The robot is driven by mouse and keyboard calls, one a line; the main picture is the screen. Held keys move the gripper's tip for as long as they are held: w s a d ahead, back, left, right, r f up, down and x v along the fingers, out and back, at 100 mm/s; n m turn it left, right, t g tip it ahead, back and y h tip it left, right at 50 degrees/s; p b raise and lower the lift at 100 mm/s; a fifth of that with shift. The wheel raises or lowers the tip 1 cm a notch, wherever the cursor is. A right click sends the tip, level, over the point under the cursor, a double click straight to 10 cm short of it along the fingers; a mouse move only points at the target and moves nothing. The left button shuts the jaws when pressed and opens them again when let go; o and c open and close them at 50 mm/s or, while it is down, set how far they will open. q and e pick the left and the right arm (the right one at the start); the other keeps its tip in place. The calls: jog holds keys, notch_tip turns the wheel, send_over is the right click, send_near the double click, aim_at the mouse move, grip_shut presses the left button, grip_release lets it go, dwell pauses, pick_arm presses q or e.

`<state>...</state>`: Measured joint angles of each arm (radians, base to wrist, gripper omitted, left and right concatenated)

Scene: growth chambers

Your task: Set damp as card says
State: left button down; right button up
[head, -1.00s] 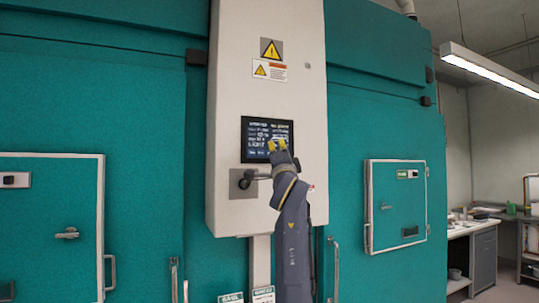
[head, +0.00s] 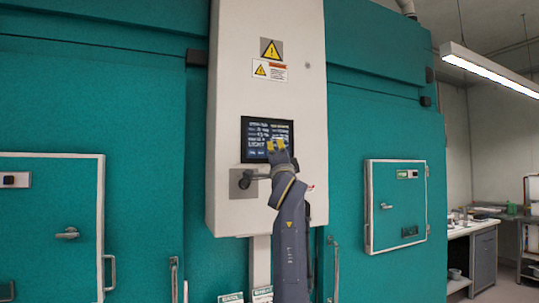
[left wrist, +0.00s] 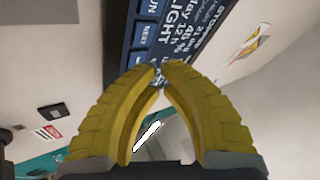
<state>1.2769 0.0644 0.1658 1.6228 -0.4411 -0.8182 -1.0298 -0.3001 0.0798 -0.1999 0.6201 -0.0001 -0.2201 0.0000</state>
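A dark control screen (head: 258,130) with lit text is set in the pale cabinet. In the left wrist view the screen (left wrist: 185,45) shows a stopped line, day 12 h, 40 % and LIGHT in large letters, with a NEXT button. My left gripper (head: 276,143) is at the screen's lower right part. In the left wrist view its yellow fingertips (left wrist: 159,68) come together close to the screen's lower edge, with nothing held; whether they touch it I cannot tell. Two small cards, left (head: 231,298) and right (head: 262,294), show at the bottom, too blurred to read. My right gripper is out of view.
A grey plate with a lever handle (head: 242,184) is below the screen, close beside my left wrist. Teal chamber doors with hatches stand at left (head: 50,225) and right (head: 396,205). A bench (head: 474,230) is at the far right.

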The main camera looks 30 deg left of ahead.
pick_arm(q)
jog(key=shift+w+a, duration=0.15)
jog(key=shift+a, duration=0.1)
dwell(0.6)
jog(key=shift+d, duration=0.1)
jog(key=shift+s+d, duration=0.4)
jog(key=shift+d, duration=0.1)
dwell(0.4)
jog(key=shift+s+d, duration=0.45)
jog(key=shift+d, duration=0.25)
jog(key=shift+s+d, duration=0.4)
jog(key=shift+d, duration=0.35)
jog(key=shift+s+d, duration=0.45)
jog(key=shift+d, duration=0.25)
dwell(0.4)
jog(key=s+d, duration=0.2)
jog(key=d, duration=0.1)
jog(key=shift+d, duration=0.1)
dwell(0.4)
